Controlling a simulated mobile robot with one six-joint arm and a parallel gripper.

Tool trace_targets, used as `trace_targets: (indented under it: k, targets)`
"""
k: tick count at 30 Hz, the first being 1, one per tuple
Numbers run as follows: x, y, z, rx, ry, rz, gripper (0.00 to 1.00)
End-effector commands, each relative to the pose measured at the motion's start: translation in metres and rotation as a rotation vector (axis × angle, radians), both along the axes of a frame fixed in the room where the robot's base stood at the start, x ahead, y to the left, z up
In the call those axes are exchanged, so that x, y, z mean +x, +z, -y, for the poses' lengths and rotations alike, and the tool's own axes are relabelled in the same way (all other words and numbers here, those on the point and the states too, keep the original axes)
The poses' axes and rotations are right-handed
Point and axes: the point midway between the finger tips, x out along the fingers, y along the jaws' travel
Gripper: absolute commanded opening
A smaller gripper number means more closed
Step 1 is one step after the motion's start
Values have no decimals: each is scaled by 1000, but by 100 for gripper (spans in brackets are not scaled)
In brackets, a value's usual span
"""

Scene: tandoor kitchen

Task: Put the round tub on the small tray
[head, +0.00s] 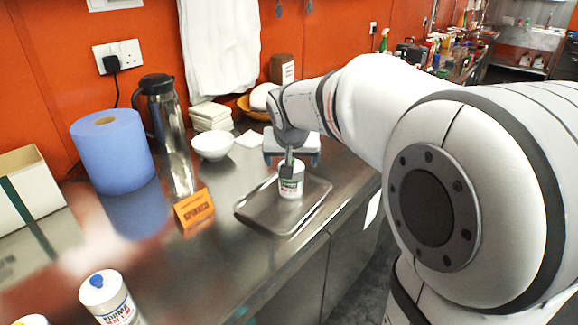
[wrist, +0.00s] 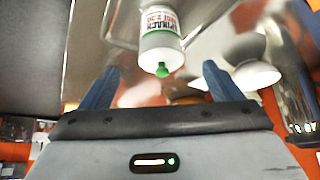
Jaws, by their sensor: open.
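A white round tub with a green-and-red label (head: 291,184) stands upright on the small metal tray (head: 262,216), towards its far side. In the wrist view the same tub (wrist: 160,28) shows its green cap, with the tray (wrist: 95,12) around its base. My gripper (head: 289,163) is at the tub's top in the head view. In the wrist view my open gripper (wrist: 160,82) has its two blue fingers apart, one to each side of the cap, with gaps visible. The tub's top is partly hidden by a finger in the head view.
Left of the tray are an orange sign (head: 194,208), a steel flask (head: 168,130), a blue paper roll (head: 112,150) and a white bowl (head: 212,145). A white tub with a blue cap (head: 108,298) stands at the front left. The counter's front edge runs close by the tray.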

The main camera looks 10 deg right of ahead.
Motion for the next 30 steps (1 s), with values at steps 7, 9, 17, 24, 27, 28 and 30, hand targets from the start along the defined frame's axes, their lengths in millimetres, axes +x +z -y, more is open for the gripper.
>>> trace_targets:
  k: [7, 9, 17, 24, 27, 28, 30]
  targets:
    - [-13, 5, -1, 0, 6, -14, 85]
    - [-34, -2, 0, -1, 22, -47, 85]
    - [-178, -64, -2, 22, 170, -282, 85]
    - [-242, -95, -15, 51, 258, -383, 85]
    - [-245, -97, -15, 53, 263, -388, 85]
    - [-244, -97, -15, 53, 263, -388, 85]
    - [-244, -97, -15, 52, 261, -387, 85]
